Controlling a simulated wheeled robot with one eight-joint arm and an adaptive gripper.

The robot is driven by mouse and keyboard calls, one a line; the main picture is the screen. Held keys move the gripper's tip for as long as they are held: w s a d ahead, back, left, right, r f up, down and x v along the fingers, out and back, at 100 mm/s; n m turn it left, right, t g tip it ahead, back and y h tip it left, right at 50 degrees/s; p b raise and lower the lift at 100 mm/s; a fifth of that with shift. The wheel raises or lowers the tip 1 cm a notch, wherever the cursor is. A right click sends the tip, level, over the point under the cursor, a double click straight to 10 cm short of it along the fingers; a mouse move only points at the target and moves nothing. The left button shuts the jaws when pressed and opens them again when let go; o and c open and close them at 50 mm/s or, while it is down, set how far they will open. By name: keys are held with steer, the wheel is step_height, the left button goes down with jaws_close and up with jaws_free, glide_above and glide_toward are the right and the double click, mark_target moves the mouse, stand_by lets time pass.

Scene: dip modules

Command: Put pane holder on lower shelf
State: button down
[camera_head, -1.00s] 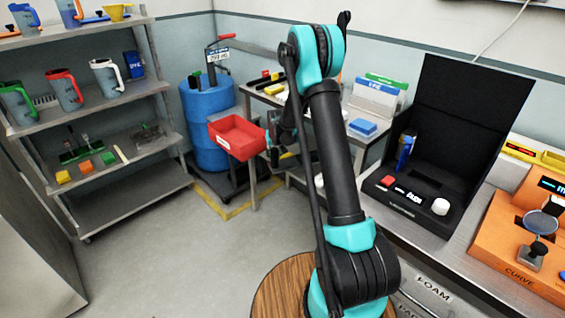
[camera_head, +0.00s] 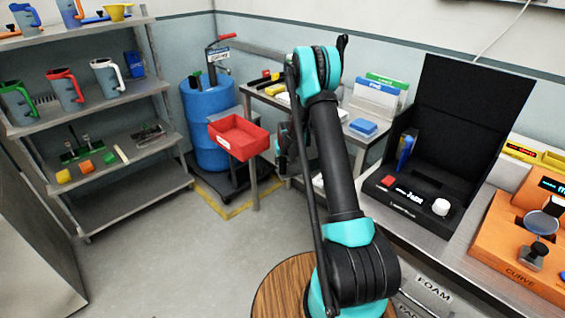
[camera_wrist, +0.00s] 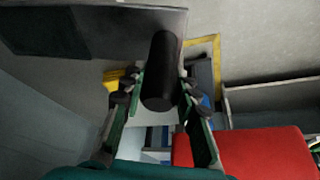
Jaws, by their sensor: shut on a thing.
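In the wrist view my gripper (camera_wrist: 158,88) is shut on a black cylindrical part (camera_wrist: 160,72), which stands between its two green-edged fingers. I take this to be the pane holder; the rest of its shape is unclear. A grey flat surface runs behind its top. In the head view my arm hides most of the gripper and what it holds. The shelf rack stands at the left; its bottom shelf (camera_head: 130,202) is bare, and the shelf above holds small coloured blocks (camera_head: 87,167) and green-based items (camera_head: 80,151).
A red bin (camera_head: 238,135) stands in front of a blue drum (camera_head: 207,115), between rack and workbench. A red surface (camera_wrist: 265,152) fills the wrist view's lower right. A black open case (camera_head: 425,205) and orange unit (camera_head: 520,240) are at the right. The middle floor is clear.

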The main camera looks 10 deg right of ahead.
steer(key=c, duration=1.2)
jaws_free()
steer(key=shift+o, duration=0.2)
steer(key=v, duration=1.2)
steer(key=shift+r, duration=0.1)
